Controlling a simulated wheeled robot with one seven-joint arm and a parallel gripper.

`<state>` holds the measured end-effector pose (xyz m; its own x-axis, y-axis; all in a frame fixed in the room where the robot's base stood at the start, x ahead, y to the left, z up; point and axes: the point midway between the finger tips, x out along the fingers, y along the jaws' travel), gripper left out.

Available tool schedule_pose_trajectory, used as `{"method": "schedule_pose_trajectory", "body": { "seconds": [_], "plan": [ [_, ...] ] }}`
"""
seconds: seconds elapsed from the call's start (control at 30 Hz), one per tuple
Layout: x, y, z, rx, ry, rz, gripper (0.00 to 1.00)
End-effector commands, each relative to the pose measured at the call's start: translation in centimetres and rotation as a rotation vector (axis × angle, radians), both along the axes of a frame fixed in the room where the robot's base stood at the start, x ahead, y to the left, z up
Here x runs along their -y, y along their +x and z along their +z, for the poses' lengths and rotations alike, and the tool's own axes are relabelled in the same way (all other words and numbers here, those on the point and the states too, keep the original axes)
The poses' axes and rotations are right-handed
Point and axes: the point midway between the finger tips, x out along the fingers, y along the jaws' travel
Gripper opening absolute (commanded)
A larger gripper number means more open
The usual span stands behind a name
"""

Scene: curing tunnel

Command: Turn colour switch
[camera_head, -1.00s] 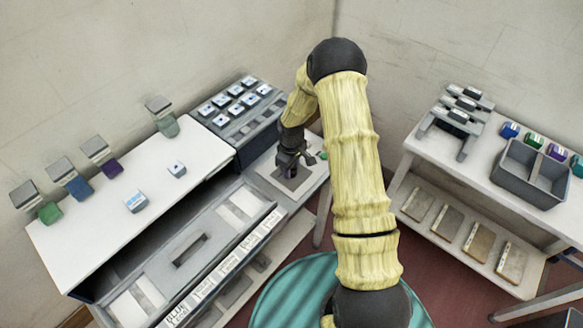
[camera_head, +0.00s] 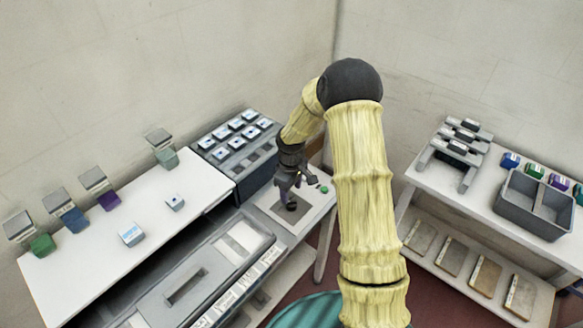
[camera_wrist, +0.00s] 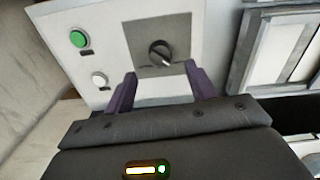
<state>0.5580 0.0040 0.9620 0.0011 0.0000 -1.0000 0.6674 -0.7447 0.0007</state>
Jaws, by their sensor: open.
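The colour switch (camera_wrist: 160,53) is a round black knob with a pale pointer line on a dark grey square plate (camera_wrist: 178,28), set in a white panel (camera_wrist: 115,25). In the wrist view my gripper (camera_wrist: 160,78) is open, with its two purple fingers apart below the knob in the picture and nothing between them. The pointer line slants to the lower right. In the head view the knob (camera_head: 291,206) shows on its plate just below my gripper (camera_head: 295,190). I cannot tell whether the fingers touch the panel.
A green button (camera_wrist: 79,39) and a white button (camera_wrist: 99,79) sit left of the plate. A sloped grey console (camera_head: 237,150) with several small displays stands behind. A white table (camera_head: 85,255) with coloured blocks is at left; a shelf table (camera_head: 470,190) with a grey bin is at right.

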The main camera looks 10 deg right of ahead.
Motion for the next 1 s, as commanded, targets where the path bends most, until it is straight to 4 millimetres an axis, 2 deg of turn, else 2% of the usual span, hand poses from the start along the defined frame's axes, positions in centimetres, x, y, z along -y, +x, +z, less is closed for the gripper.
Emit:
{"method": "schedule_pose_trajectory", "body": {
  "seconds": [0.3,0.5,0.7,1.0],
  "plan": [
    [0.0,0.1,6.3,0.006,0.0,0.0,0.56],
    [0.1,0.1,9.8,0.005,-0.001,0.0,0.56],
    [0.0,0.0,11.1,0.001,0.001,0.0,0.56],
    [0.0,0.0,11.1,0.0,0.0,0.001,0.56]
  ]
}}
